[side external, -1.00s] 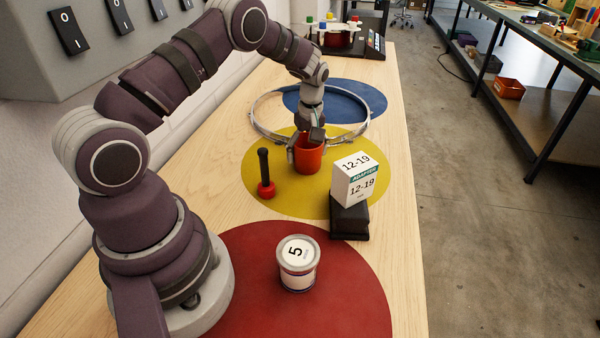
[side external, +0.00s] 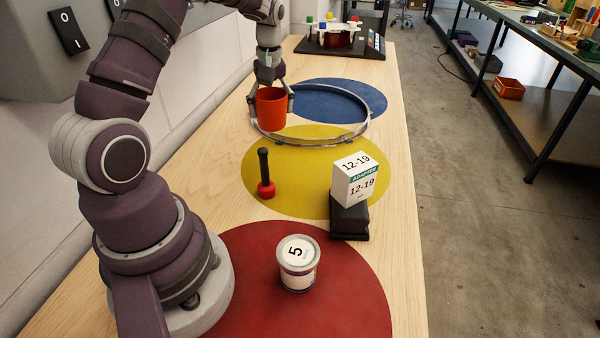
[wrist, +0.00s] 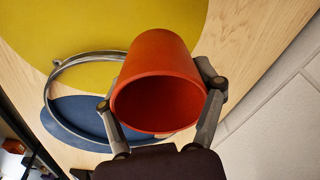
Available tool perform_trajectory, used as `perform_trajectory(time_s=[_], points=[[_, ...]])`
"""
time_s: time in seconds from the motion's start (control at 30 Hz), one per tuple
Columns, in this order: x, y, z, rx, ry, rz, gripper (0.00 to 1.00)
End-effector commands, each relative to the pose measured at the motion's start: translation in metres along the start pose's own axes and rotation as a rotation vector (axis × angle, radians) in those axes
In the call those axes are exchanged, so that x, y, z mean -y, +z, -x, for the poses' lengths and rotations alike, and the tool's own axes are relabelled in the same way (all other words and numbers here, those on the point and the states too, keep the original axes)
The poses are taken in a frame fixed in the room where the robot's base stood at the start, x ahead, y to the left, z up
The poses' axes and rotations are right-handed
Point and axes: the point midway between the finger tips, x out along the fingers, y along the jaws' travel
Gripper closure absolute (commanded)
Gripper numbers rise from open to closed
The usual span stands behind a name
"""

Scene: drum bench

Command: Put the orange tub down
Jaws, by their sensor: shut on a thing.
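The orange tub (side external: 271,110) is held in my gripper (side external: 272,94), above the bench near the left part of the metal ring. In the wrist view the tub (wrist: 158,90) fills the space between the two fingers (wrist: 163,103), its open mouth facing the camera. The fingers press on its opposite sides. The tub looks raised off the bench, with its base near the ring's left edge in the side view.
The metal ring (side external: 309,143) lies across the blue disc (side external: 355,96) and yellow disc (side external: 315,190). A black-handled tool with a red base (side external: 265,187), a white box (side external: 357,180) on a black block (side external: 349,219) and a white can (side external: 298,263) on the red disc (side external: 345,300) stand nearer.

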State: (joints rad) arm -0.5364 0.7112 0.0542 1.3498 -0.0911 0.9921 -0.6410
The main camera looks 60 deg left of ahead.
Motion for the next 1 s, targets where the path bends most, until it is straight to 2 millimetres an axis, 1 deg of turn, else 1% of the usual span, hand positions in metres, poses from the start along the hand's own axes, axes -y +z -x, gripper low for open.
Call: perform_trajectory(time_s=[0.03, 0.1, 0.17, 0.23, 0.3, 0.43, 0.5, 0.6, 0.97, 1.0], points=[[0.018, -0.008, -0.003, 0.002, 0.001, -0.005, 0.57], [0.039, -0.016, -0.007, 0.002, 0.006, -0.03, 0.57], [0.052, -0.02, -0.01, 0.002, 0.011, -0.047, 0.57], [0.059, -0.02, -0.021, 0.005, 0.013, -0.061, 0.57], [0.061, -0.018, -0.037, 0.007, 0.014, -0.066, 0.57], [0.06, -0.015, -0.06, 0.006, 0.014, -0.067, 0.57], [0.06, -0.013, -0.075, 0.006, 0.014, -0.067, 0.57], [0.06, -0.012, -0.089, 0.004, 0.015, -0.066, 0.57], [0.059, -0.012, -0.094, 0.001, 0.016, -0.066, 0.57], [0.059, -0.012, -0.093, 0.0, 0.016, -0.066, 0.27]])
